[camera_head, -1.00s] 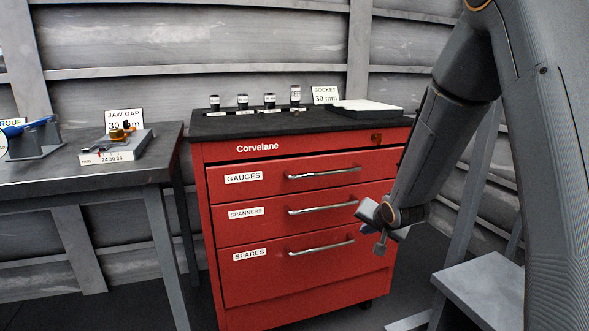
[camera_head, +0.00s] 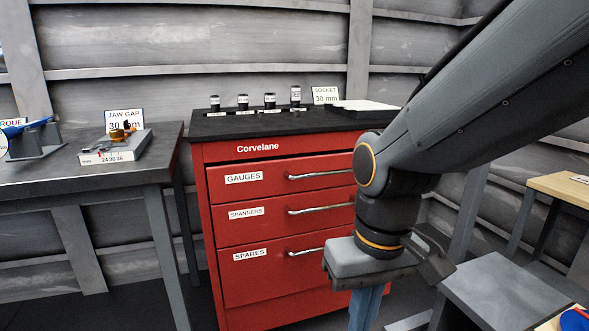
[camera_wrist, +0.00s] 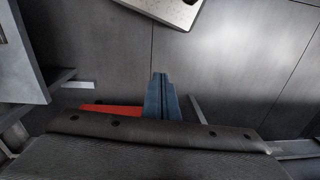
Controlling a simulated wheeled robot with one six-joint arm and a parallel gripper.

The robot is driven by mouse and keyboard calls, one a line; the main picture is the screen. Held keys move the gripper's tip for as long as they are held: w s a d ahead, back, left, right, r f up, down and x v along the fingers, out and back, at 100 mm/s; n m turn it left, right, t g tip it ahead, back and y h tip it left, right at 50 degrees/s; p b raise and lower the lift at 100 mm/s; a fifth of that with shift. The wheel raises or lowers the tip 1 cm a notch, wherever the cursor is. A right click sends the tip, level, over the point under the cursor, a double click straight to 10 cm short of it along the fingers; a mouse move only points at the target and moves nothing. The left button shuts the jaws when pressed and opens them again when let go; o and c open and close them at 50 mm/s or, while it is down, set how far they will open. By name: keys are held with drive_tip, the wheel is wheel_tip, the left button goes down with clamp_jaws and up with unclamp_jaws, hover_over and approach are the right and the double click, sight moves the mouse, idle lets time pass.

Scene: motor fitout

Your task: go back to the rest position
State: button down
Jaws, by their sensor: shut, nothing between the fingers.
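My gripper (camera_head: 366,308) hangs low in front of the right side of the red cabinet (camera_head: 277,291) in the head view, pointing down. Its blue-grey fingers are together with nothing between them; their tips are cut off by the lower picture edge. The wrist view shows the closed fingers (camera_wrist: 161,98) over bare grey floor. My arm comes in from the upper right and hides the right part of the drawers.
A grey bench (camera_head: 80,176) with a jaw-gap gauge (camera_head: 116,150) stands left. Sockets (camera_head: 243,102) and a pale tray (camera_head: 365,106) are on the cabinet. A grey step or low table (camera_head: 500,290) and a wooden-topped table (camera_head: 565,187) are right. The drawers look shut.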

drive_tip(key=s+d+r+m+p, duration=0.1)
drive_tip(key=d+r+p, duration=0.8)
drive_tip(key=p, duration=1)
drive_tip(key=shift+d+r+m+h, duration=0.25)
drive_tip(key=shift+r+m+h, duration=0.05)
drive_tip(key=shift+r+m, duration=0.65)
